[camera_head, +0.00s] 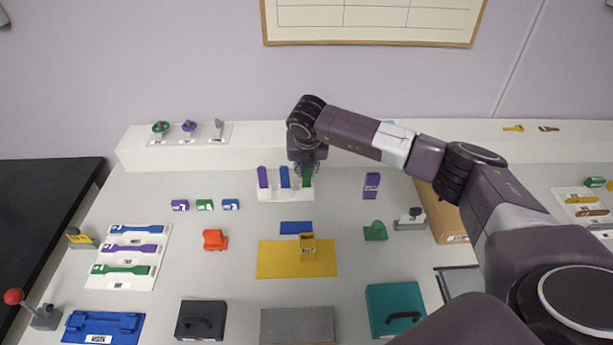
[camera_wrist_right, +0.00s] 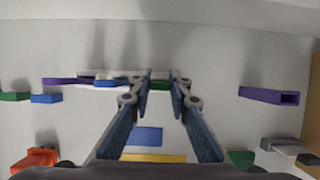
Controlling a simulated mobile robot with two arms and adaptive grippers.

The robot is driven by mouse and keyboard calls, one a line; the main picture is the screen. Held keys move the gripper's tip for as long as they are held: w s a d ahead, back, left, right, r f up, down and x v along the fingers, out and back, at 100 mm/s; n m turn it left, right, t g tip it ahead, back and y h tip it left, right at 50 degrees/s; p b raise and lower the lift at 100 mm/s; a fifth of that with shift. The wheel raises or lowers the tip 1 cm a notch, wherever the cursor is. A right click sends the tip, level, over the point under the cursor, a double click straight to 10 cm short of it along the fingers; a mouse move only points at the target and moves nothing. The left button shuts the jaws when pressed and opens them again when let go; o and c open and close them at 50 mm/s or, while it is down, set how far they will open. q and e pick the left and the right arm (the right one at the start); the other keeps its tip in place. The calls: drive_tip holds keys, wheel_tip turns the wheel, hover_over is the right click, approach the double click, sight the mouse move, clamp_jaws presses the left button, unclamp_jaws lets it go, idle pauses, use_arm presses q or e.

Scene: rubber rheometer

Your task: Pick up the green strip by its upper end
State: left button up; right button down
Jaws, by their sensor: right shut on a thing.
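The green strip (camera_head: 307,178) stands upright in the right-hand slot of a white rack (camera_head: 285,196), beside a blue strip (camera_head: 284,177) and a purple strip (camera_head: 262,177). My right gripper (camera_head: 307,167) comes down from above and is shut on the green strip's upper end. In the right wrist view the right gripper's (camera_wrist_right: 161,82) fingertips stand on either side of the green strip (camera_wrist_right: 160,86), with little of it showing between them. The strip's lower end is in the rack. My left gripper is not in view.
Small purple, green and blue blocks (camera_head: 204,205) lie left of the rack. A purple block (camera_head: 371,185) stands to its right. In front are a blue piece (camera_head: 295,228) and a yellow mat (camera_head: 270,262) with a yellow holder (camera_head: 307,246). A white ledge (camera_head: 250,150) runs behind.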

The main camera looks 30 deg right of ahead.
drive_tip(key=shift+r, duration=0.1)
wheel_tip(320, 180, up, 20)
drive_tip(key=b, duration=0.5)
idle(1.0)
